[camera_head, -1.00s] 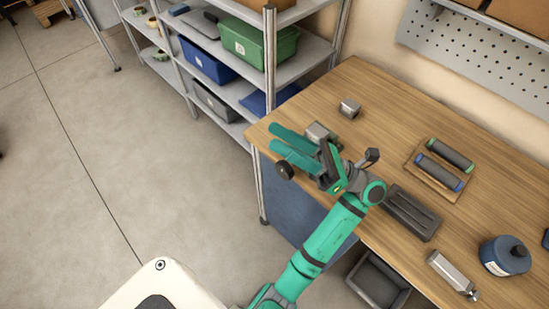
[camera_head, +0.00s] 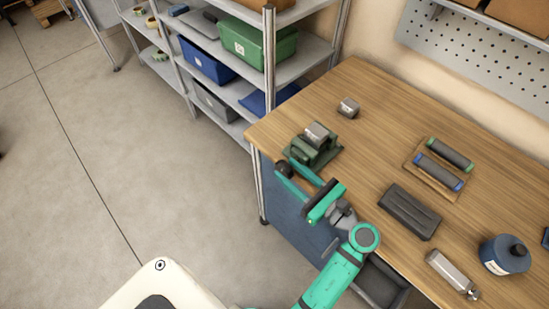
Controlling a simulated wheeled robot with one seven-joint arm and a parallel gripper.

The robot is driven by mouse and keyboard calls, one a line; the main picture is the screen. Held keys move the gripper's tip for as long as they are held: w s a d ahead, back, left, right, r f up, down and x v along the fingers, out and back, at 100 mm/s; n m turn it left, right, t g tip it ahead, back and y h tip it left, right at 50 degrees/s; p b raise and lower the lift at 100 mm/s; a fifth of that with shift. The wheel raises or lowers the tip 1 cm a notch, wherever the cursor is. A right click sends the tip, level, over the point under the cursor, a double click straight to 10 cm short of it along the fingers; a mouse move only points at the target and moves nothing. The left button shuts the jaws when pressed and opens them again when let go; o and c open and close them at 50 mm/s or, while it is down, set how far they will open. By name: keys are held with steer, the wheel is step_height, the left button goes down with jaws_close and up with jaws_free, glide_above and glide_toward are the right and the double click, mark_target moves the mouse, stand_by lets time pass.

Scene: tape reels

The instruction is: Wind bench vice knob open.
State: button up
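The bench vice (camera_head: 312,148) is green with a grey metal block at its top and stands at the left front corner of the wooden bench. Its dark round knob (camera_head: 282,168) juts out past the bench's front edge. My gripper (camera_head: 289,172) is low in front of the vice, with its teal fingers pointing left at the knob.
A small grey block (camera_head: 348,107) lies behind the vice. A shelf rack (camera_head: 270,80) stands left of the bench.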

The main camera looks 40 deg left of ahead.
steer(key=a, duration=0.6)
steer(key=shift+w+a, duration=0.25)
steer(key=shift+w, duration=0.1)
jaws_close()
